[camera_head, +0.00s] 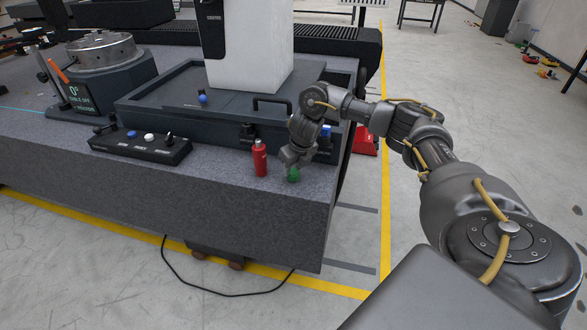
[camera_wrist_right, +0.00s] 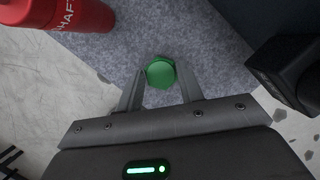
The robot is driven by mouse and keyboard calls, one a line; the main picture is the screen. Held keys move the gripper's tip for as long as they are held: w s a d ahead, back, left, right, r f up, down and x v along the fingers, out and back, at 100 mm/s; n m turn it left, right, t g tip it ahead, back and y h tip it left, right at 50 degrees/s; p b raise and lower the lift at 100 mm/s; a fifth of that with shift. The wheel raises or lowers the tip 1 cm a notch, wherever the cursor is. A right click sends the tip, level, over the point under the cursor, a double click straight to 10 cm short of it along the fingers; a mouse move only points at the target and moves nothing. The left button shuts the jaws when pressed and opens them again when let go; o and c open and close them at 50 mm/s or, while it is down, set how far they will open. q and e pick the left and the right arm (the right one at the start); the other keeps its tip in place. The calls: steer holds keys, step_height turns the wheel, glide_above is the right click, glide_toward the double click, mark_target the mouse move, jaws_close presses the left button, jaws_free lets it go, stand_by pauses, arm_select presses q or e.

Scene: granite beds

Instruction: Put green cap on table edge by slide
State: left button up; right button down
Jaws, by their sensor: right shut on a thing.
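The green cap (camera_head: 293,174) is at the front right part of the granite table (camera_head: 190,186), near its edge. It also shows as a green hexagonal-looking disc in the right wrist view (camera_wrist_right: 161,73). My right gripper (camera_head: 292,164) reaches down over it from the right arm, shut on the cap with a finger at each side. Whether the cap touches the granite is hard to tell. A dark slide base with a handle (camera_head: 272,104) stands behind the gripper. My left gripper is not in view.
A red bottle (camera_head: 260,158) stands upright just left of my right gripper and shows at top left in the wrist view (camera_wrist_right: 65,12). A black control box (camera_head: 140,143) lies further left. The table's right edge drops to the floor close by.

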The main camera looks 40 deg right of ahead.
arm_select(q)
steer(key=shift+s, duration=0.15)
arm_select(e)
steer(key=shift+f, duration=0.25)
arm_select(q)
steer(key=shift+f, duration=0.15)
arm_select(e)
steer(key=shift+f, duration=0.1)
steer(key=c, duration=1.3)
jaws_free()
steer(key=o, duration=0.4)
arm_select(q)
steer(key=shift+w+r, duration=0.25)
steer(key=shift+w, duration=0.1)
steer(key=s+a+f+p, duration=0.3)
steer(key=s+a+f, duration=0.1)
steer(key=s, duration=0.6)
steer(key=shift+s+a+g+y+p, duration=0.3)
steer(key=shift+s+a+g+p, duration=0.1)
steer(key=shift+a, duration=0.35)
arm_select(e)
steer(key=v, duration=1.2)
